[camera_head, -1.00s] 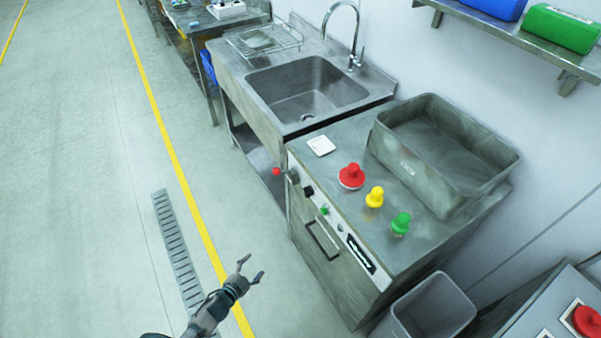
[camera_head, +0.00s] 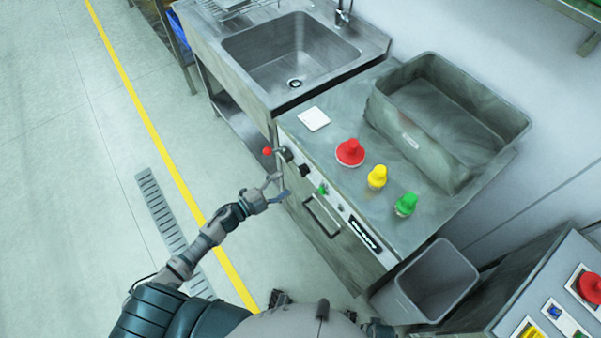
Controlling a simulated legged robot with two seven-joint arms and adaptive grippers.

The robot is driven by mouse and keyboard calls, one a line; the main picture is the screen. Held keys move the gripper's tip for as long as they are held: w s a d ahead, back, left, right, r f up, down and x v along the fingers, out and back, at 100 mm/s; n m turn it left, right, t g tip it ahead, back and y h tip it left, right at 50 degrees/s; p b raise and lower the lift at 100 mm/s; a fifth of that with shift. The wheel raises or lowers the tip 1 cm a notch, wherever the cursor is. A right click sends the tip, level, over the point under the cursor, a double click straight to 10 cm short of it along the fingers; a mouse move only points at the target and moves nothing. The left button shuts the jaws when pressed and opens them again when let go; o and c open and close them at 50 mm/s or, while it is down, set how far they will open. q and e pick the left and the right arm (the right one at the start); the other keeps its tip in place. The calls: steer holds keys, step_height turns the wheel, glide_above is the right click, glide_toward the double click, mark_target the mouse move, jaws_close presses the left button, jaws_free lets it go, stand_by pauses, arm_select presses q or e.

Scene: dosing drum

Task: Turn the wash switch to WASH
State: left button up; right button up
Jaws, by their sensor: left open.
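The steel cabinet (camera_head: 330,238) has a control strip along the top of its front. On the strip are a black knob (camera_head: 304,170), a small green button (camera_head: 323,189) and a dark display (camera_head: 364,233). A lever with a red ball (camera_head: 267,151) sticks out at the strip's left end. The WASH lettering is too small to read, so I cannot tell which control is the wash switch. My left gripper (camera_head: 281,185) is open and empty, just in front of the cabinet, below the red ball and left of the black knob. I cannot tell whether it touches anything.
A handle (camera_head: 322,217) juts from the front. A sink (camera_head: 245,80) adjoins behind; a waste bin (camera_head: 447,312) stands at right.

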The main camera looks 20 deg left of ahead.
mark_target(306, 171)
arm_select(q)
steer(key=x, duration=0.8)
steer(key=shift+s, duration=0.1)
steer(key=shift+d, duration=0.3)
steer(key=shift+a, duration=0.45)
steer(key=c, duration=0.6)
steer(key=shift+a+f, duration=0.1)
steer(key=shift+a, duration=0.1)
steer(key=c, duration=0.5)
steer(key=shift+d, duration=0.15)
steer(key=shift+c, duration=0.2)
